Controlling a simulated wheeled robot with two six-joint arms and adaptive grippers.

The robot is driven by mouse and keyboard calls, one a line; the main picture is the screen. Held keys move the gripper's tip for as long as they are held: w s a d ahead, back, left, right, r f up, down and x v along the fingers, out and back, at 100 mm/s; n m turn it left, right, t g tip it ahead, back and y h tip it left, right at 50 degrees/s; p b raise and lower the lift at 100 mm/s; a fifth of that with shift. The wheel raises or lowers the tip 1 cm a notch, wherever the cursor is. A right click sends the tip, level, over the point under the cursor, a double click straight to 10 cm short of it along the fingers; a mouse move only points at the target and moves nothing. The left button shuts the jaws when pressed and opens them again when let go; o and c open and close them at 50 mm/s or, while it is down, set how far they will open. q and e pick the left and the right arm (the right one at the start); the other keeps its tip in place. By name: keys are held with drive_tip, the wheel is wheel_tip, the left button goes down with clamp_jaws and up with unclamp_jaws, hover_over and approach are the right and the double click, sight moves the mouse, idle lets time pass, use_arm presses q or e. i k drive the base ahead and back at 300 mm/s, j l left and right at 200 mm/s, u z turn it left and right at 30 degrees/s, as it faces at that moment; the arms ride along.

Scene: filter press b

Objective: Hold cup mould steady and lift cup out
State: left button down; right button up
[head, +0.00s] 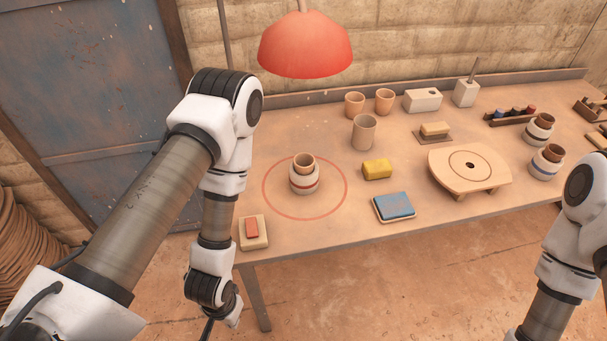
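A white cup mould with a red band (304,186) stands upright on the table inside a painted red ring. A brown clay cup (304,161) sits in it, its rim and upper part showing above the mould's neck. My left arm hangs down left of the table's near corner, well apart from the mould. Its wrist is near the bottom edge and its gripper fingers cannot be made out. My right arm shows at the right edge with its gripper out of the picture. No gripper touches the mould or cup.
Two similar moulds with cups (547,161) stand at the far right. A round wooden turntable (470,188), yellow block (377,169), blue pad (394,206) and red-topped block (253,232) lie around. Several loose cups (364,132) stand behind. A red lamp (305,45) hangs above.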

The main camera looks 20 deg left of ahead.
sight(305, 163)
drive_tip(key=i+l+u, duration=0.1)
drive_tip(key=i+u, duration=0.25)
drive_tip(key=i+l+u, duration=0.1)
drive_tip(key=u, duration=0.25)
drive_tip(key=i+l+u, duration=0.2)
drive_tip(key=l+u, duration=0.15)
